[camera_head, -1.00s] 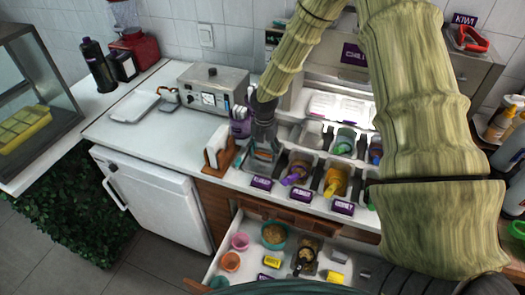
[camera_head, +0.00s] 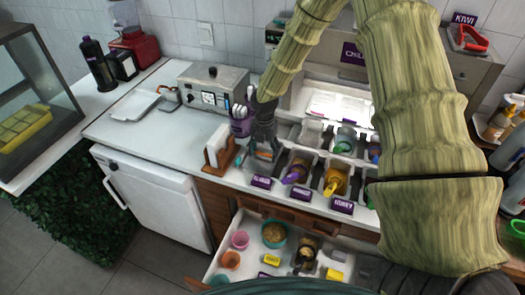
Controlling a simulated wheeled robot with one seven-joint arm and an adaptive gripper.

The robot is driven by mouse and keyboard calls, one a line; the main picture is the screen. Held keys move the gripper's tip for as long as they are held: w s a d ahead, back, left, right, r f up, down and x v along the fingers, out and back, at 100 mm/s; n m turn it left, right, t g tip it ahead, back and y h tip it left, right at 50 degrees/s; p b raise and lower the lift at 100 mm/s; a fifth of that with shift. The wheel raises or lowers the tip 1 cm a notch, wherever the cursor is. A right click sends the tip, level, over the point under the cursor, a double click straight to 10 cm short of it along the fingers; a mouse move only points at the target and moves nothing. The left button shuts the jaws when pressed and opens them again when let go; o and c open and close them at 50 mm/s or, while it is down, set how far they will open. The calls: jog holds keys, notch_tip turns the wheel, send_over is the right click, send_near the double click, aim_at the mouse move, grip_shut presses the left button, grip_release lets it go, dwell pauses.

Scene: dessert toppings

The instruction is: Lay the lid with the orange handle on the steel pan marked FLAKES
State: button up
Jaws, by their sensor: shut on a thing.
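My gripper (camera_head: 264,140) points down over the left end of the front row of pans on the counter. It is shut on the lid (camera_head: 263,155), a small grey piece with a bit of orange showing just below the fingers. The steel pan marked FLAKES lies under the lid and fingers, behind the leftmost purple label (camera_head: 261,182). The pan is mostly hidden. I cannot tell whether the lid touches its rim.
Two pans with a purple scoop (camera_head: 292,177) and a yellow scoop (camera_head: 332,186) stand just right. A napkin holder (camera_head: 218,150) stands close on the left, a purple cup (camera_head: 241,125) behind it. An open drawer (camera_head: 222,266) with bowls juts out below.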

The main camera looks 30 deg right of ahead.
aim_at(264, 153)
dwell(0.3)
jog(key=o, duration=1.3)
jog(key=c, duration=0.8)
jog(key=shift+o, duration=0.2)
jog(key=shift+r, duration=0.15)
jog(key=shift+r+p, duration=3.25)
jog(key=shift+r, duration=0.65)
jog(key=shift+w, duration=0.1)
